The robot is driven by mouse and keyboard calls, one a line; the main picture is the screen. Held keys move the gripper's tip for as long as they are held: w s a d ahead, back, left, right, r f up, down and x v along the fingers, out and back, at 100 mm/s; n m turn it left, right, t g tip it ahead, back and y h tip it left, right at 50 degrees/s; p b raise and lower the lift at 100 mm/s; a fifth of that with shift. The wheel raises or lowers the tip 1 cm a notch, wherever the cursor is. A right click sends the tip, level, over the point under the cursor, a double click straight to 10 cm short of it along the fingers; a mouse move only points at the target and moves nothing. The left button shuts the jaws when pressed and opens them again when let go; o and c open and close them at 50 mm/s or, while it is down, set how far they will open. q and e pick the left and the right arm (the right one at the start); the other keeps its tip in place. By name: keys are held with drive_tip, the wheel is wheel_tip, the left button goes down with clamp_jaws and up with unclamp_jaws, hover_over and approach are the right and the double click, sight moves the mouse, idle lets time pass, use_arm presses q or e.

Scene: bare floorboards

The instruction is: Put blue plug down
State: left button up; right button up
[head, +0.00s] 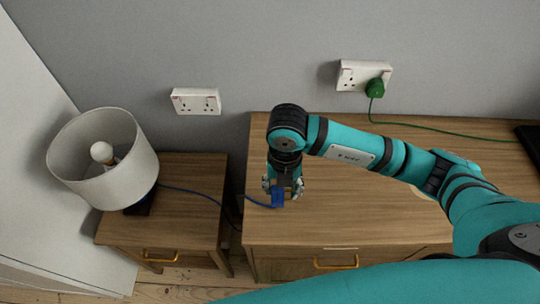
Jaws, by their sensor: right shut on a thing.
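The blue plug (278,198) is between the fingers of my right gripper (283,191), which is shut on it. The gripper points down over the left part of the wooden desk (350,225), near its left edge. I cannot tell whether the plug touches the desk top. A blue cord (190,192) runs from the plug to the left, across the gap, to the lamp (105,165). My left gripper is not in view.
The lamp stands on a small wooden nightstand (190,225). A white double socket (196,101) on the wall is empty. Another socket (350,76) at the right holds a green plug (375,87) with a green cord. A dark object (530,140) lies at the right edge.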

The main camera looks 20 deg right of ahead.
drive_tip(key=w+d+p, duration=0.1)
drive_tip(key=w, duration=0.3)
drive_tip(key=w+d, duration=0.1)
drive_tip(key=w, duration=0.3)
drive_tip(key=w+d+f+p, duration=0.1)
drive_tip(key=w+d, duration=0.1)
drive_tip(key=w, duration=0.2)
drive_tip(key=shift+w+p, duration=0.35)
drive_tip(key=shift+w, duration=0.05)
wheel_tip(320, 180, down, 3)
drive_tip(key=shift+f+p, duration=0.15)
drive_tip(key=shift+p, duration=0.5)
drive_tip(key=shift+f, duration=0.2)
drive_tip(key=shift+f, duration=0.1)
drive_tip(key=shift+f+b, duration=0.4)
drive_tip(key=shift+b, duration=0.1)
drive_tip(key=o, duration=1.2)
